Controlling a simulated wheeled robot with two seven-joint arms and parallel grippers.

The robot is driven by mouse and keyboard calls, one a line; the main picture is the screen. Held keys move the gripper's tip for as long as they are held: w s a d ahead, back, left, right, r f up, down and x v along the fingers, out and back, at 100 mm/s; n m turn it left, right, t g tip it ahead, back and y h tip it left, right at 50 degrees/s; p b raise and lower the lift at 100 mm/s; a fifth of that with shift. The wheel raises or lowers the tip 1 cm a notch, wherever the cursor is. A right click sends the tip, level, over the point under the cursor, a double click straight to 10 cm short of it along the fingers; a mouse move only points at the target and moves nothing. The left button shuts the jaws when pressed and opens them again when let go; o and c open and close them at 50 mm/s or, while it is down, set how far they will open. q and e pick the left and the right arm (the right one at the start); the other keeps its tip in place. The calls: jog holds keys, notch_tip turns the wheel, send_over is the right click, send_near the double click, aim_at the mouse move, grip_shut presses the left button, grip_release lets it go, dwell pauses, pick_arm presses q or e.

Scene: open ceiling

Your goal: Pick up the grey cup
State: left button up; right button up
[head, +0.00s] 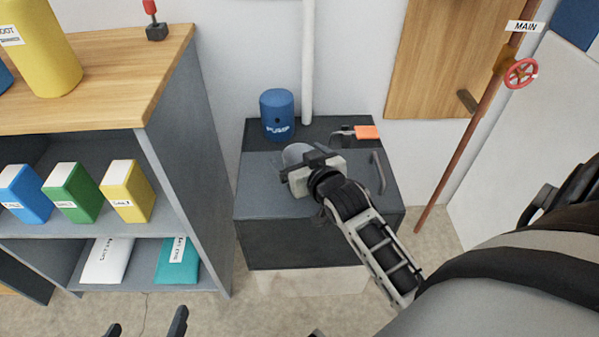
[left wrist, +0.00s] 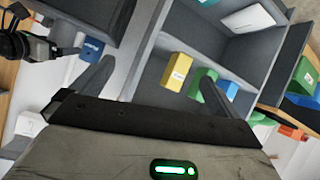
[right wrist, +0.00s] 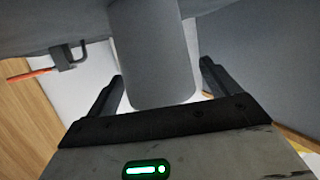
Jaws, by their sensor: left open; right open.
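The grey cup (head: 296,153) stands on the dark cabinet top (head: 262,185), partly hidden behind my right gripper (head: 302,168) in the head view. In the right wrist view, which looks upside down, the cup (right wrist: 152,55) is a plain grey cylinder. It lies between the spread fingers of my right gripper (right wrist: 161,72), with a visible gap on each side. My right gripper is open and empty. My left gripper (head: 146,327) is open and empty at the bottom edge of the head view, far from the cup. Its fingers also show in the left wrist view (left wrist: 150,82).
A blue pump canister (head: 278,114) stands behind the cup, and an orange-ended item (head: 366,132) lies at the back right. A cabinet handle (head: 378,172) is right of the gripper. A grey shelf unit (head: 190,150) with boxes stands left. A red-wheeled pipe (head: 475,120) runs at right.

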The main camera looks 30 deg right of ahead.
jog(key=c, duration=1.1)
